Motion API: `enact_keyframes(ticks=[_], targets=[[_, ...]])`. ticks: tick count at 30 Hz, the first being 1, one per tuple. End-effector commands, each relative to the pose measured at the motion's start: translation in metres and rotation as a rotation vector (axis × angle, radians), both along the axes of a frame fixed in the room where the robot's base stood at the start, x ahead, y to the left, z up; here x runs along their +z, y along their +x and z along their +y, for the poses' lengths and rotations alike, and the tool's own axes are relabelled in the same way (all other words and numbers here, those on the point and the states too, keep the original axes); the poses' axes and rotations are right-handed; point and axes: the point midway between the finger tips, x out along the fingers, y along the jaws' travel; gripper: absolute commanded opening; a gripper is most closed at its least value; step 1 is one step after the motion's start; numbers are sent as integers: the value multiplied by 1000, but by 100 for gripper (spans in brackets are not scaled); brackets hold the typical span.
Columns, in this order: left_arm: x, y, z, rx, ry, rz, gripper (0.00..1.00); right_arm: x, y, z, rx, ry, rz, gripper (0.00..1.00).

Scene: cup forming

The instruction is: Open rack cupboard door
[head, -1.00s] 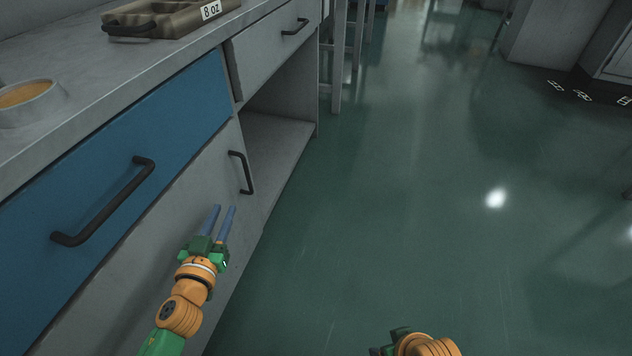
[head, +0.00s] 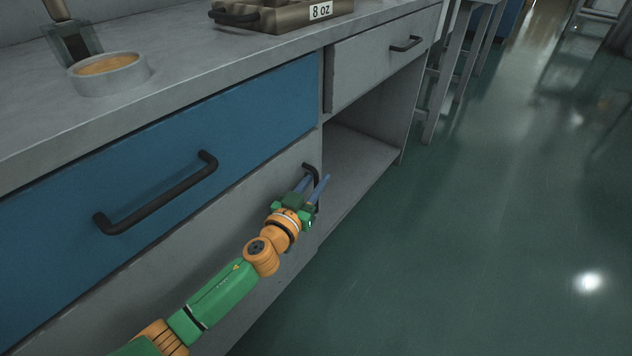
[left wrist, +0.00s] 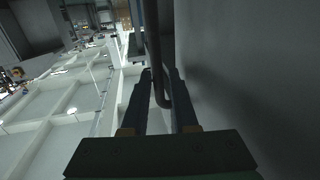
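The grey cupboard door (head: 190,252) is below the blue drawer and looks closed. Its dark vertical handle (head: 309,168) is near the door's right edge, partly hidden by my left gripper. My left gripper (head: 316,181) is at this handle, its two blue fingers apart. In the left wrist view, the dark handle bar (left wrist: 155,55) runs down between the fingertips of my left gripper (left wrist: 160,72), its lower bend showing between the fingers. The fingers do not look clamped on it. My right gripper is out of view.
The blue drawer (head: 150,150) has a long dark handle (head: 158,197). An open shelf bay (head: 355,158) lies right of the door. The counter holds a bowl (head: 110,78) and a tray (head: 285,14). The green floor (head: 480,250) is clear.

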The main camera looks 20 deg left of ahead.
Motion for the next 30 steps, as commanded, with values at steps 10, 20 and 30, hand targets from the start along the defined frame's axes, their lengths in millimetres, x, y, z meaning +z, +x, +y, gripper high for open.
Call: enact_keyframes(ticks=[10,20,30], targets=[[0,0,0,0,0,0,0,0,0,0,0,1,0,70],[0,0,0,0,0,0,0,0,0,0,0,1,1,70],[0,0,0,0,0,0,0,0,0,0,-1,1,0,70]])
